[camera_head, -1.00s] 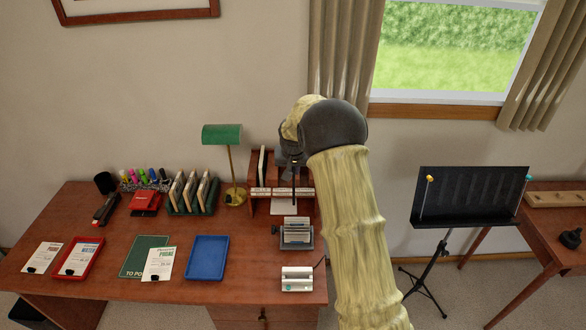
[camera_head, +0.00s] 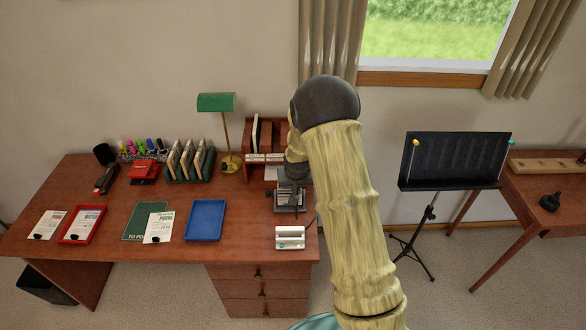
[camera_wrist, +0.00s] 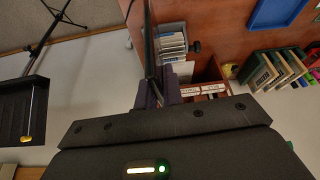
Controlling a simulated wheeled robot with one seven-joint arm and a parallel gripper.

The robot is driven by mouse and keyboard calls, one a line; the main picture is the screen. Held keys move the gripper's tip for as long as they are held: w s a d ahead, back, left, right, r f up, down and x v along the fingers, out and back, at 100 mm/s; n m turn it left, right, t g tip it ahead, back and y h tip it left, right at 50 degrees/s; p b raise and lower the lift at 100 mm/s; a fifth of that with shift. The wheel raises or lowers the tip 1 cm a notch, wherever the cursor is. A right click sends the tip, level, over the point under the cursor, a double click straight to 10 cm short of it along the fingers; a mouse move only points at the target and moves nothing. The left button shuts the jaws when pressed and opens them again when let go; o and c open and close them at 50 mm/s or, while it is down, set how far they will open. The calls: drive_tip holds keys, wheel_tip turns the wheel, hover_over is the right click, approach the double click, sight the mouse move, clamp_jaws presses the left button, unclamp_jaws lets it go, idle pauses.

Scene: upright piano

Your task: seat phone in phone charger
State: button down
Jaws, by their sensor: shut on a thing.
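My gripper (camera_head: 292,182) points down over the right part of the desk; its fingers also show in the wrist view (camera_wrist: 158,92). It is shut on a thin dark slab, the phone (camera_wrist: 150,42), seen edge-on in the wrist view and reaching out beyond the fingers. In the head view the phone is hard to separate from the dark gripper. A white grooved block with a small green mark, which looks like the phone charger (camera_head: 290,238), sits near the desk's front right corner. The gripper is behind and above it, with the phone apart from it.
A grey card file (camera_wrist: 172,42) stands close behind the charger, partly covered by my gripper in the head view. A wooden organiser (camera_head: 265,139) and green lamp (camera_head: 216,103) stand at the back. A blue tray (camera_head: 206,221) lies left. A music stand (camera_head: 452,160) is right.

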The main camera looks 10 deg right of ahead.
drive_tip(key=s+f+n, duration=0.1)
drive_tip(key=s+f, duration=1)
drive_tip(key=s, duration=0.2)
drive_tip(key=shift+y, duration=0.3)
drive_tip(key=shift+a, duration=0.1)
